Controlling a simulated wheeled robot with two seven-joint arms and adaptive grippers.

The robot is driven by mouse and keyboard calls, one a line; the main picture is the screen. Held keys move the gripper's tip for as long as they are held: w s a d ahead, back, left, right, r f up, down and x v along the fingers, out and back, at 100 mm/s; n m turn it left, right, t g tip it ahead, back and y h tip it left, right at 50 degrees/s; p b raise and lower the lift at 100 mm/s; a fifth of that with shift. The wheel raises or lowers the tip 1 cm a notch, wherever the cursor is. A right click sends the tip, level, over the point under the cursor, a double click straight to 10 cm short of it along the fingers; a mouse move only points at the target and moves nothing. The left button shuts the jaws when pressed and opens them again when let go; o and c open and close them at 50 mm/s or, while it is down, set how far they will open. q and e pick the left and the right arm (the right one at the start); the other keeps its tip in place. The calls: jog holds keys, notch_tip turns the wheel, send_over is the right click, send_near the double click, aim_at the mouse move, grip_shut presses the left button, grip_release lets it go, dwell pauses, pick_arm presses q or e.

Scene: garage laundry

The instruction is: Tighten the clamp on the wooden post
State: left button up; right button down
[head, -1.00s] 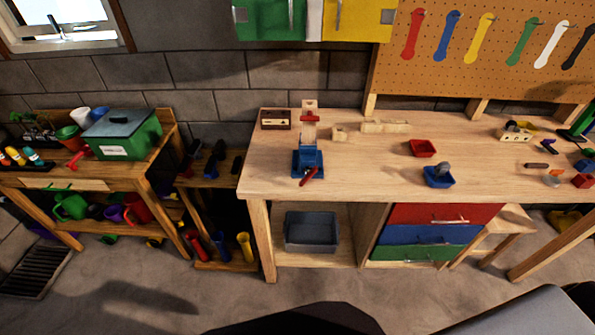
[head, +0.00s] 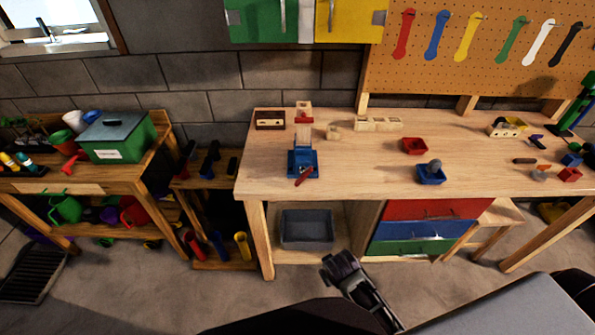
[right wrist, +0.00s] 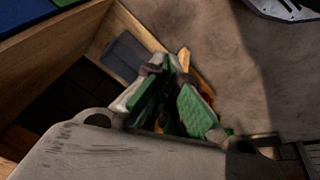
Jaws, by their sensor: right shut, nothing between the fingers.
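The wooden post (head: 304,109) stands upright at the back left of the workbench, with a small red clamp (head: 302,121) around or against it; I cannot tell how tight it is. Directly in front of the post is a blue vise (head: 303,158) with a red handle (head: 304,177). My right gripper (head: 334,266) is low in front of the bench, below the top and well away from the post. It is shut and empty; its green-padded fingers show in the right wrist view (right wrist: 172,85). My left gripper is not in view.
The workbench top (head: 365,175) is clear in its front middle. A red tray (head: 415,146), a blue tray (head: 431,175) and wooden blocks (head: 378,124) lie right of the post. A grey bin (head: 307,229) and coloured drawers (head: 415,230) are under the bench.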

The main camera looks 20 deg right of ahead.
jog(key=w+r+t+h, duration=0.1)
jog(key=w+r, duration=0.3)
jog(key=r, duration=0.4)
jog(key=n+t+h, duration=0.3)
jog(key=t+h, duration=0.3)
jog(key=t, duration=0.4)
send_near(303, 174)
jog(key=s+a+r, duration=0.1)
jog(key=a+r, duration=0.5)
jog(key=shift+d+p, duration=0.15)
jog(key=shift+p, duration=0.3)
jog(key=w+d+f, duration=0.3)
jog(key=w+d, duration=0.4)
jog(key=d, duration=0.1)
jog(key=shift+w+f+b, duration=0.25)
jog(key=shift+w+b, duration=0.1)
jog(key=shift+b, duration=0.1)
jog(key=shift+s+d+r+m+y+b, duration=0.1)
jog(key=shift+d+m+y+b, duration=0.2)
jog(key=shift+m+b, duration=0.4)
jog(key=shift+d, duration=0.1)
